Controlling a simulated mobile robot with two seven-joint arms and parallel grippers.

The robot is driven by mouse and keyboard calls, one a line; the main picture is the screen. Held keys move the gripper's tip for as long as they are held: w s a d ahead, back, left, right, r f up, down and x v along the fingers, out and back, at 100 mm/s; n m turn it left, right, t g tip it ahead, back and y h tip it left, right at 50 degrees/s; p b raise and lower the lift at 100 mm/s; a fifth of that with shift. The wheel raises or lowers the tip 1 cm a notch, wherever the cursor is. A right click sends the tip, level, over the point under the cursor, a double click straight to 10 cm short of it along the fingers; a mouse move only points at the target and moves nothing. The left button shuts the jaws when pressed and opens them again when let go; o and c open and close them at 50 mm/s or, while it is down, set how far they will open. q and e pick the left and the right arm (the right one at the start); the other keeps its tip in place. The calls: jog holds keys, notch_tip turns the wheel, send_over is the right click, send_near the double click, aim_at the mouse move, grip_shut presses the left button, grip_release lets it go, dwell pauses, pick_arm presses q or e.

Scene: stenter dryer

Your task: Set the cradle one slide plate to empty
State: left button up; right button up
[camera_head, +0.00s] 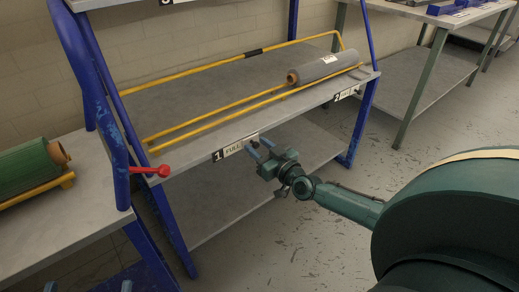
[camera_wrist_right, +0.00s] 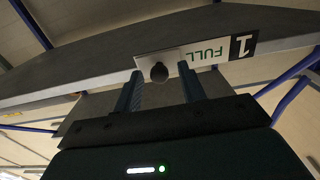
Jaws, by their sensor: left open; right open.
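The cradle one slide plate (camera_head: 233,150) is a white strip reading FULL beside a black number 1, on the shelf's front edge. It also shows upside down in the right wrist view (camera_wrist_right: 205,53), with FULL in green. A dark round knob (camera_wrist_right: 159,72) sits at the plate's end. My right gripper (camera_head: 261,147) is open in front of the plate. In the right wrist view its fingers (camera_wrist_right: 160,78) stand on either side of the knob, with gaps; contact cannot be told. My left gripper (camera_head: 88,287) is open at the bottom left edge, mostly cut off, away from the plate.
The shelf (camera_head: 205,95) carries yellow rails (camera_head: 220,118) and a grey roll (camera_head: 325,68). A second label (camera_head: 345,93) is at its right end. A red-knobbed lever (camera_head: 163,171) juts out left. A green roll (camera_head: 28,172) lies on the left table. Floor at right is clear.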

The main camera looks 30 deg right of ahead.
grip_shut()
dwell(0.4)
